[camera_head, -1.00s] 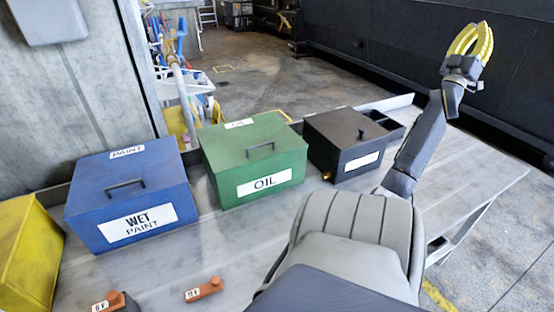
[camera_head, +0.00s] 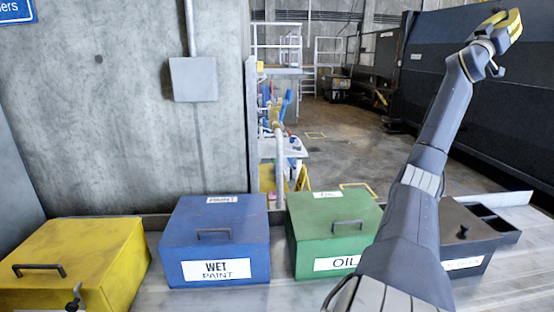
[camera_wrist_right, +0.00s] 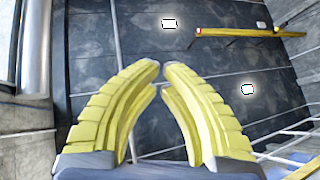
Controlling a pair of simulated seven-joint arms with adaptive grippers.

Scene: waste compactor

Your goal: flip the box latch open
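Four lidded boxes stand in a row on the grey bench: yellow (camera_head: 95,245), blue (camera_head: 215,240), green (camera_head: 325,215) and black (camera_head: 470,240). A dark fitting (camera_head: 75,300) sits at the yellow box's front edge; it may be a latch. A dark knob (camera_head: 463,233) stands on the black box's lid. All lids look down. My right gripper (camera_head: 516,22) is raised high at the upper right, well away from the boxes. In the right wrist view its yellow fingers (camera_wrist_right: 161,68) curve together, tips nearly touching, with nothing between them.
My right arm crosses in front of the green and black boxes and hides parts of them. A concrete wall (camera_head: 120,110) with a grey panel (camera_head: 193,79) rises behind the bench. A dark container (camera_head: 480,90) stands at the right. Open floor (camera_head: 340,145) lies beyond.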

